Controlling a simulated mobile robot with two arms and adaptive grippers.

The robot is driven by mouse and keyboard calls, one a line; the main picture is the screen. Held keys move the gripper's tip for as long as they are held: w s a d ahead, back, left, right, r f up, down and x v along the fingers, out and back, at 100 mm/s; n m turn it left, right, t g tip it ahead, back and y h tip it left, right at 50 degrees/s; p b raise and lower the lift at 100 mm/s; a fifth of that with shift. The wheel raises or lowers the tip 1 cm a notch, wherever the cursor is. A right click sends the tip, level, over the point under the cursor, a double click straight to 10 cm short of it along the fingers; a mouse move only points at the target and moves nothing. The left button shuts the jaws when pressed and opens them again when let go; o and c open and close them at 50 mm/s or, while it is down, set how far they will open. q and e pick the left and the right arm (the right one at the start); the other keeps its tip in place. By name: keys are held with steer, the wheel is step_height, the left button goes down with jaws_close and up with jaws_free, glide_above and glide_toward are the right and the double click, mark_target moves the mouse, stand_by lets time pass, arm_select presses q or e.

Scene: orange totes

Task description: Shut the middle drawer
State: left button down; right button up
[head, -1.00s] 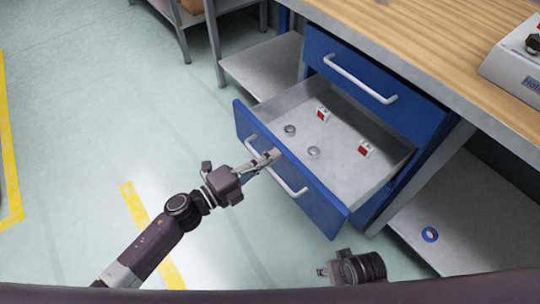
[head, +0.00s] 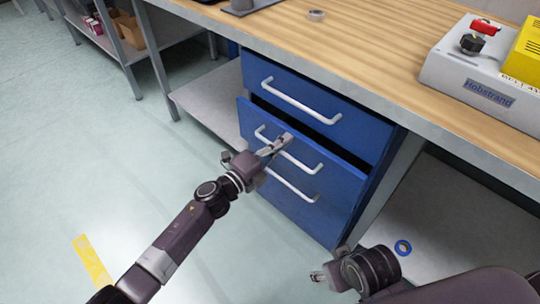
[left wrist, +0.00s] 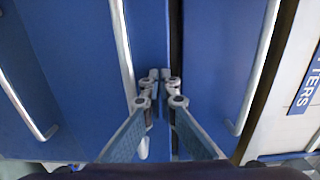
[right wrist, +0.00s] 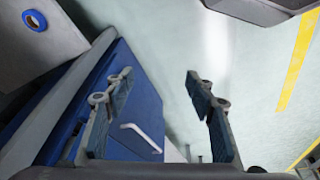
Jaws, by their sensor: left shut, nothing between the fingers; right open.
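The middle drawer (head: 338,176) has a blue front and a white bar handle (head: 303,158). Its front stands slightly out from the cabinet, with a narrow dark gap along its top edge. The inside of the drawer is hidden. My left gripper (head: 285,139) is shut and empty, with its fingertips against or very near the drawer front, by the handle and the top edge. In the left wrist view the fingertips (left wrist: 161,76) lie between the handle (left wrist: 122,45) and the dark gap. My right gripper (head: 318,276) is open and empty, low in front of the cabinet.
The top drawer (head: 335,112) looks closed, and a bottom drawer handle (head: 290,184) shows below. The wooden worktop (head: 370,60) overhangs the cabinet and carries a grey device (head: 480,70). A blue ring (head: 403,247) lies on the low shelf at right. The floor at left is clear.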

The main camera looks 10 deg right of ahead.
mark_target(293, 131)
arm_select(q)
steer(key=b+x, duration=0.1)
steer(key=x, duration=0.2)
steer(key=shift+w+d, duration=0.2)
steer(key=shift+d, duration=0.1)
steer(key=shift+r, duration=0.1)
arm_select(e)
steer(key=v, duration=0.3)
steer(key=shift+s+f, duration=0.1)
arm_select(q)
steer(key=shift+r, duration=0.15)
